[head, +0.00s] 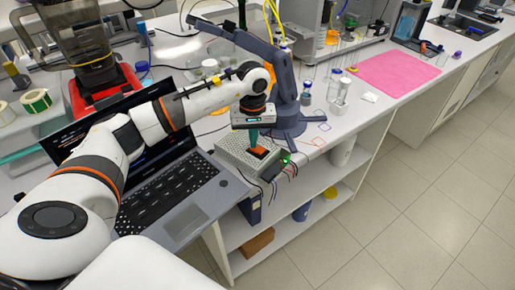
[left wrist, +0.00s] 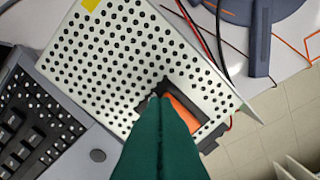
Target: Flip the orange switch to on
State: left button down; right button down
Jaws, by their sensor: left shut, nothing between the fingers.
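The orange switch (head: 257,152) sits in a dark opening on top of a perforated light grey box (head: 234,159). In the left wrist view the orange switch (left wrist: 187,112) shows just right of my fingertips, partly hidden by them. My left gripper (head: 252,142) points down over the switch, its green fingers shut and empty. In the left wrist view the fingertips (left wrist: 160,97) overlap the edge of the switch opening; I cannot tell whether they touch it. A small green light (head: 286,160) shows at the box's right side. My right gripper is not in view.
An open laptop (head: 180,190) stands left of the box, close to it. A dark blue-grey arm-like device (head: 285,95) stands behind it. Wires hang at the bench's front edge. A pink mat (head: 398,72) lies farther right.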

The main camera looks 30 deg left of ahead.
pick_arm(q)
jog(key=shift+r, duration=0.15)
notch_tip(320, 180, up, 7)
jog(key=p, duration=0.3)
jog(key=shift+p, duration=0.3)
jog(key=shift+d, duration=0.1)
dwell(0.3)
